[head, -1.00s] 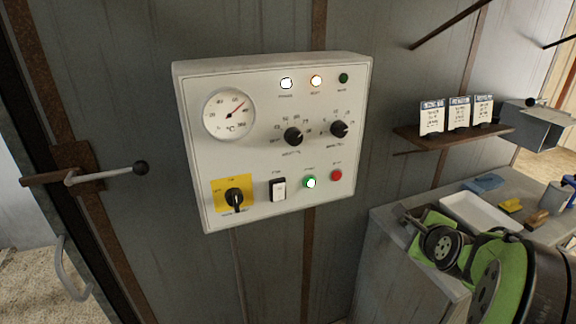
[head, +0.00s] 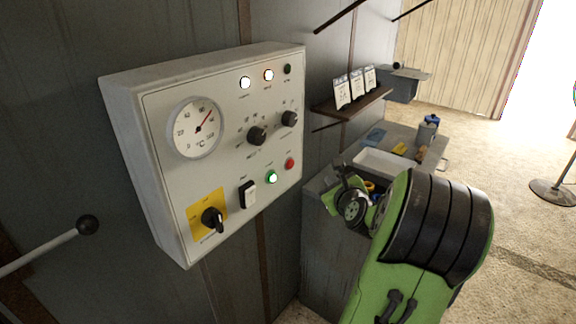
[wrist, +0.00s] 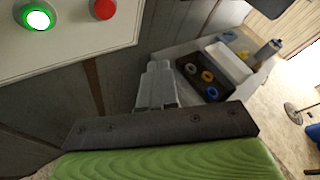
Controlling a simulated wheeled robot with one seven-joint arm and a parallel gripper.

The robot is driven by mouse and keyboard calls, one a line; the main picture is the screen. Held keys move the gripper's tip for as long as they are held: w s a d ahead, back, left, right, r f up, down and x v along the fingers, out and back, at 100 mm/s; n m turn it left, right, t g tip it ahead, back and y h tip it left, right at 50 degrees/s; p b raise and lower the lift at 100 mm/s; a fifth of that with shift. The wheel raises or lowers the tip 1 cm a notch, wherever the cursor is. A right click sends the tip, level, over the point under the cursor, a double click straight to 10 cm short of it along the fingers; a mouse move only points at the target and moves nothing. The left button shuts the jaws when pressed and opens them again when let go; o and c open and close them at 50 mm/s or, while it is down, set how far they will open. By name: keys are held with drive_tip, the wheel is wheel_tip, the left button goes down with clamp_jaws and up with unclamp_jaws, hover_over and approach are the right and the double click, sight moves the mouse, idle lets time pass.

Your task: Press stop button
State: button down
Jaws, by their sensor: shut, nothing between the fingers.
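The red stop button (head: 290,164) is at the lower right of the white control panel (head: 228,95), beside the lit green button (head: 271,177). In the wrist view the red button (wrist: 103,9) is at the top, and the green button (wrist: 37,17) is at its left. My gripper (wrist: 158,68) shows in the wrist view with its fingers together and nothing between them. It is below and to the right of the red button in that picture, apart from it. In the head view my green and black arm covers the lower right, and the fingertips cannot be made out.
A counter with a white tray (head: 385,162) stands right of the panel, behind my arm. A shelf (head: 350,103) with several cards is above it. A ball-ended lever (head: 87,225) sticks out at the left. Open floor lies at the right.

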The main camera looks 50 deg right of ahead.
drive_tip(key=w+a+p, duration=0.1)
drive_tip(key=w, duration=0.8)
idle(1.9)
drive_tip(key=shift+w+p, duration=0.3)
drive_tip(key=shift+w, duration=0.05)
drive_tip(key=shift+w+a, duration=0.1)
drive_tip(key=shift+w, duration=0.3)
idle(0.8)
drive_tip(key=shift+s, duration=0.8)
drive_tip(key=s, duration=0.1)
drive_tip(key=s+b, duration=0.1)
drive_tip(key=s, duration=0.3)
drive_tip(key=shift+d, duration=0.3)
